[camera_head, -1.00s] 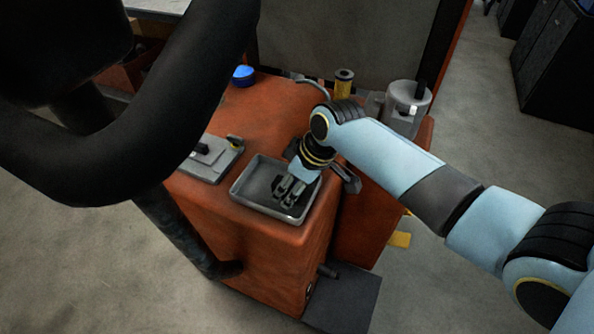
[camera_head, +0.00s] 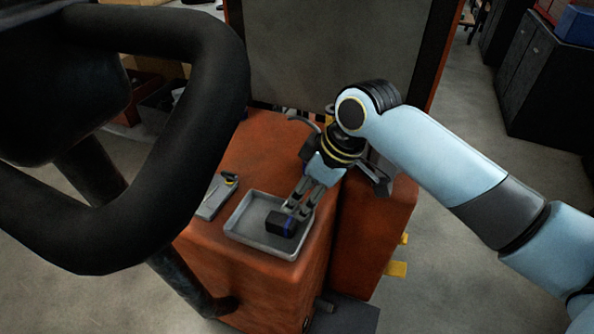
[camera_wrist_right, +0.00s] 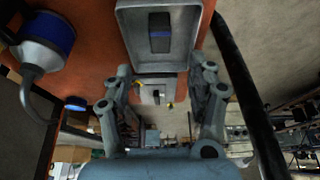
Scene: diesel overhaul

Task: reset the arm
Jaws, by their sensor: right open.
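My right gripper (camera_head: 294,208) is above the shallow grey metal tray (camera_head: 235,226) on the orange machine housing. In the right wrist view, its two fingers (camera_wrist_right: 160,70) are spread apart with nothing between them. My left gripper is not in view.
A small grey plate with a yellow-marked part (camera_head: 217,196) lies left of the tray on the orange housing (camera_head: 262,150). A large black loop (camera_head: 225,85) fills the left foreground. Black cabinets (camera_head: 545,90) stand at the right. A blue-banded canister (camera_wrist_right: 45,38) shows in the right wrist view.

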